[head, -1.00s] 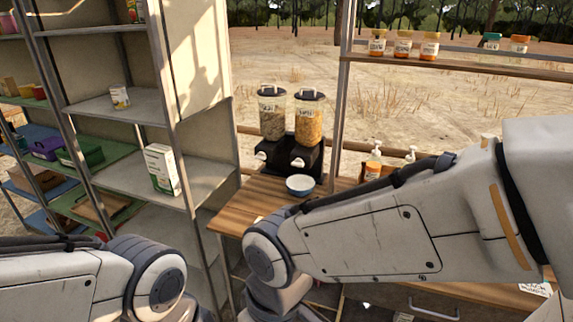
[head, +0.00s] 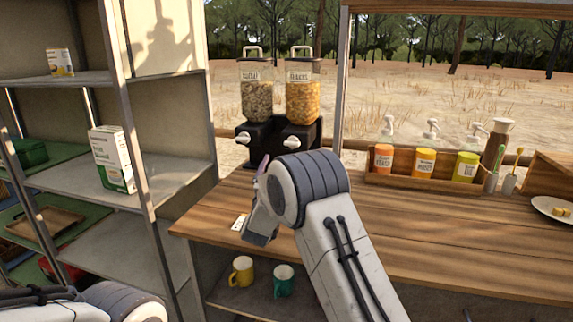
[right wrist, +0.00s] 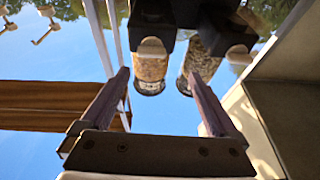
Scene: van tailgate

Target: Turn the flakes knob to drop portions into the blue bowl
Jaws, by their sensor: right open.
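The cereal dispenser (head: 262,128) stands at the back left of the wooden counter. Its right canister (head: 303,98) holds orange flakes, with a white flakes knob (head: 294,141) below. The left canister (head: 257,98) holds greyer cereal above its own white knob (head: 243,138). My right gripper is in front of the dispenser, mostly hidden by its wrist in the head view. In the right wrist view this gripper (right wrist: 158,78) is open and empty, with the dispenser upside down beyond its fingers. The blue bowl is not visible now; my right arm covers the counter before the dispenser. My left gripper is out of view.
A wooden rack (head: 400,185) with several bottles stands right of the dispenser. A plate (head: 553,208) lies at the far right. Metal shelves (head: 160,180) bound the left side. A yellow mug (head: 242,271) and a green mug (head: 284,281) stand below. The counter's middle is clear.

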